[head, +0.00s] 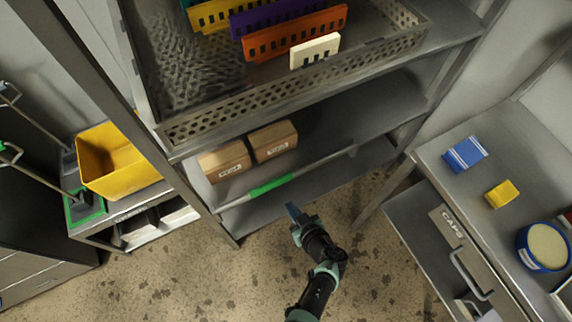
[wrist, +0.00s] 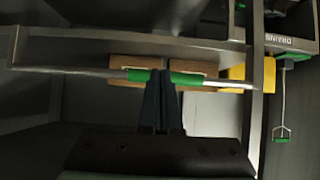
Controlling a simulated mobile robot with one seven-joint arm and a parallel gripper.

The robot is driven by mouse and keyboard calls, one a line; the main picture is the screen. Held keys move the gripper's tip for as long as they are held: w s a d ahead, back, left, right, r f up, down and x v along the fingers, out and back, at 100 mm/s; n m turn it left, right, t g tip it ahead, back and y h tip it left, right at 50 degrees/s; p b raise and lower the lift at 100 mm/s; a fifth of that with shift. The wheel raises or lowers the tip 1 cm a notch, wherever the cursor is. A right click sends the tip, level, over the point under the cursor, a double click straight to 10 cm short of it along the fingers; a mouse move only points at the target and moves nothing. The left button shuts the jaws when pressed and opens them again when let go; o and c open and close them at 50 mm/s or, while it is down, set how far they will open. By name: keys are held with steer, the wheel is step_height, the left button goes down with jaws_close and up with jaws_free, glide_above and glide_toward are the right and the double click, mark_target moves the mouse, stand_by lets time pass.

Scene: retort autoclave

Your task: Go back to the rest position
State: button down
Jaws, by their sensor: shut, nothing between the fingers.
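My gripper (head: 293,212) is in front of the lower part of the metal shelving unit, at the end of my dark arm. In the wrist view my gripper (wrist: 160,76) shows its two dark blue fingers close together and empty. Their tips overlap the green sleeve of a metal pole (head: 270,186) in the picture. The pole also shows in the wrist view (wrist: 90,72), running across in front of two cardboard boxes. I cannot tell whether the fingertips touch it; in the head view they look apart from it.
The shelf holds two cardboard boxes (head: 223,160) and, above, a perforated metal tray (head: 300,92) with coloured slotted pieces. A yellow bin (head: 105,165) is at the left. A steel counter (head: 440,155) with a drawer (head: 462,250) stands at the right. The speckled floor (head: 190,270) is open around my arm.

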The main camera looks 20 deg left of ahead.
steer(key=shift+s+d+r, duration=0.3)
steer(key=shift+s+d, duration=0.05)
steer(key=shift+d, duration=0.1)
stand_by(0.3)
